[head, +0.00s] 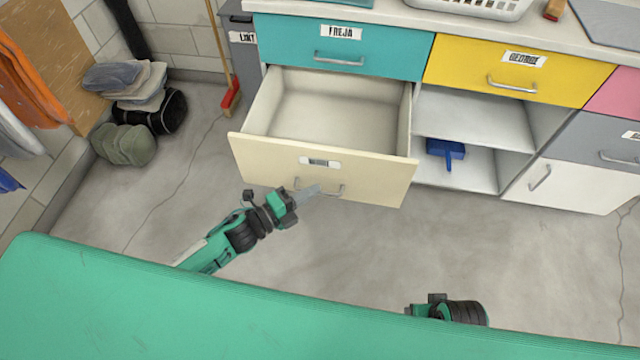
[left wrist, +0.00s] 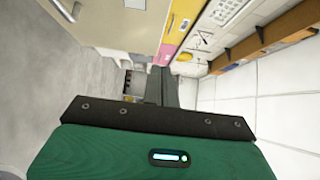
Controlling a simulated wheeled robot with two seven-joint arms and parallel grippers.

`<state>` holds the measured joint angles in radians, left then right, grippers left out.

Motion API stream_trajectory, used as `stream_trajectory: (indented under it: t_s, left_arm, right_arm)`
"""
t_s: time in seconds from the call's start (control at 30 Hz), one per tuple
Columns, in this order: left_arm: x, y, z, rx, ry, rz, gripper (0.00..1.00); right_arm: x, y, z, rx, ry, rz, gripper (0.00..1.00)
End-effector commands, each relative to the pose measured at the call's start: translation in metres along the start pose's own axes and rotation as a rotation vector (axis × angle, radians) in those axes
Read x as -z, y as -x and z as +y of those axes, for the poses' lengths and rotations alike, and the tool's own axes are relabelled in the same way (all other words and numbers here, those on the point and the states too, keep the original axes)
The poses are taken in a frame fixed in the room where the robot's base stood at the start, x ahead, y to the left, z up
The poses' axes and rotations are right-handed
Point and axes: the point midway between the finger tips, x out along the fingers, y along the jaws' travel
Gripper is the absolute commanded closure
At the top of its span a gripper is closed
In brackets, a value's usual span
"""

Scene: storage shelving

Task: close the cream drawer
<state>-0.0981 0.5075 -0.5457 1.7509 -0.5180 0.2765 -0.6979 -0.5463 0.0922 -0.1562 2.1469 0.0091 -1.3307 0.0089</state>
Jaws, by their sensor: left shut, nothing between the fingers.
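The cream drawer (head: 325,174) stands pulled far out of the cabinet, and its empty inside shows. Its front has a small label holder (head: 320,162) and a grey bar handle (head: 322,191). My left gripper (head: 315,191) is shut and empty, with its fingertips over the handle area in the head view; I cannot tell whether they touch. In the left wrist view the shut fingers (left wrist: 164,87) point ahead, and a cream front (left wrist: 105,22) fills the upper left. My right gripper's fingers do not show; only part of my right arm shows at the bottom.
The teal drawer (head: 390,52) above and the yellow drawer (head: 470,62) are shut. An open shelf (head: 465,118) with a blue dustpan (head: 446,150) lies to the right. A red broom (head: 231,96) leans at the left. The floor (head: 370,250) before the drawer is clear.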

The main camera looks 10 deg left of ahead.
Motion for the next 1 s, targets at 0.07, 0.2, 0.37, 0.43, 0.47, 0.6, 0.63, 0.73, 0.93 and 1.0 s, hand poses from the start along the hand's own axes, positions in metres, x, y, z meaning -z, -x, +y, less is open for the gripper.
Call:
stream_trajectory:
  t_s: [0.07, 0.2, 0.37, 0.43, 0.47, 0.6, 0.63, 0.73, 0.93, 1.0]
  left_arm:
    - [0.000, -0.014, -0.002, 0.003, 0.000, 0.001, 1.00]
    - [0.000, -0.042, -0.002, 0.003, 0.001, 0.000, 1.00]
    - [-0.001, -0.075, -0.001, 0.001, 0.002, -0.001, 1.00]
    - [0.000, -0.089, -0.001, 0.001, 0.003, -0.001, 1.00]
    - [-0.004, -0.092, -0.001, 0.000, 0.000, -0.002, 1.00]
    - [-0.018, -0.104, 0.001, -0.002, 0.002, -0.002, 1.00]
    - [-0.020, -0.106, 0.000, -0.001, 0.002, -0.001, 1.00]
    - [-0.025, -0.111, 0.001, -0.001, 0.002, -0.001, 1.00]
    - [-0.029, -0.114, 0.001, -0.001, 0.003, -0.001, 1.00]
    - [-0.029, -0.114, 0.001, -0.001, 0.003, -0.001, 1.00]
  right_arm:
    - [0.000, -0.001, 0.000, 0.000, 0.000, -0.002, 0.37]
    - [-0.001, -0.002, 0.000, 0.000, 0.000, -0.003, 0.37]
    - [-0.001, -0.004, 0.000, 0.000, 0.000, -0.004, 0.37]
    - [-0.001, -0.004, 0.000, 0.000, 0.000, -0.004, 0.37]
    - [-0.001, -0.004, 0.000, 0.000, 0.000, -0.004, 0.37]
    - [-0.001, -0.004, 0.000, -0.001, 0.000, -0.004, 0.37]
    - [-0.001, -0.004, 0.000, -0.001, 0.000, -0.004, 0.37]
    - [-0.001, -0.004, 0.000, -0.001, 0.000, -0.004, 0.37]
    - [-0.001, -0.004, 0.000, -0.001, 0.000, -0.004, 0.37]
    - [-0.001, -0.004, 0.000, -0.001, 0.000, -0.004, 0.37]
